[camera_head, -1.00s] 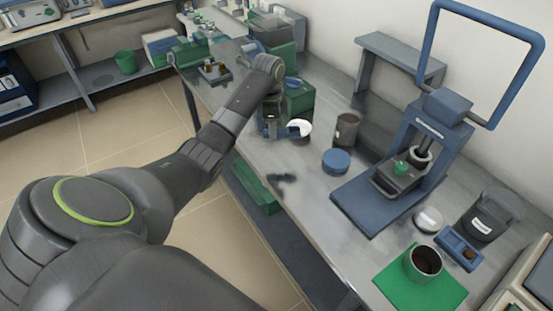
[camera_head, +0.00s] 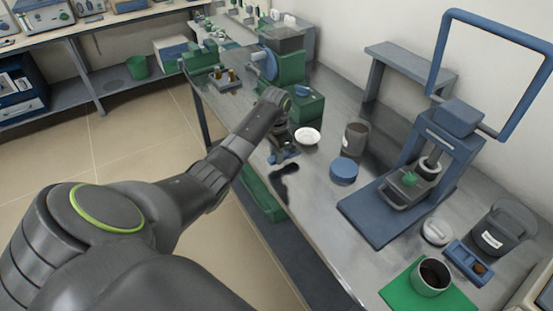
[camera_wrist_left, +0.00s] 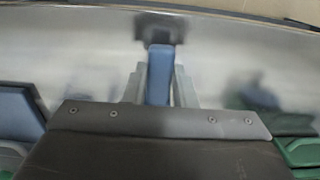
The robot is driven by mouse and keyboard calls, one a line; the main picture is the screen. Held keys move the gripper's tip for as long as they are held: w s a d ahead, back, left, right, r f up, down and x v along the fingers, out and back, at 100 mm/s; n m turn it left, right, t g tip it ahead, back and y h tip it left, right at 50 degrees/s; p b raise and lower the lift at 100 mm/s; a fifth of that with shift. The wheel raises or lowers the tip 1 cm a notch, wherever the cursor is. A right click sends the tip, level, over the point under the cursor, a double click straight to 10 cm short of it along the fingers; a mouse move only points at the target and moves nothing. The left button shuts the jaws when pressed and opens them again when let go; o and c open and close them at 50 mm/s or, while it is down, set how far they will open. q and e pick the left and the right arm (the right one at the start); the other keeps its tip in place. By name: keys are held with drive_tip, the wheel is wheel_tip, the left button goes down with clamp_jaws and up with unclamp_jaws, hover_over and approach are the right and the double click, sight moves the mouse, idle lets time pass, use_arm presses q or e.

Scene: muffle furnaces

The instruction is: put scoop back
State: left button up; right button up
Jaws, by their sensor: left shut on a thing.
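The scoop shows in the left wrist view as a blue handle (camera_wrist_left: 160,75) with a dark, squarish end beyond it. My left gripper (camera_wrist_left: 159,88) is shut on the blue handle, one grey finger on each side. In the head view my left gripper (camera_head: 284,150) is over the metal bench near its front edge, left of a white dish (camera_head: 307,136). The scoop is mostly hidden there by the gripper. A dark shadow lies on the bench below. I cannot tell whether the scoop touches the bench. My right gripper is not in view.
A green machine (camera_head: 284,62) stands behind the gripper. A dark canister (camera_head: 355,138) and blue round container (camera_head: 343,170) stand to its right. Farther right are a blue press (camera_head: 385,210), a blue tray (camera_head: 467,262) and a cup (camera_head: 432,278) on a green mat (camera_head: 398,291).

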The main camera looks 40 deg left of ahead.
use_arm(q)
drive_tip(key=shift+f, duration=1.3)
drive_tip(key=shift+f, duration=0.2)
drive_tip(key=o, duration=1)
wheel_tip(320, 180, up, 12)
drive_tip(key=shift+r, duration=0.25)
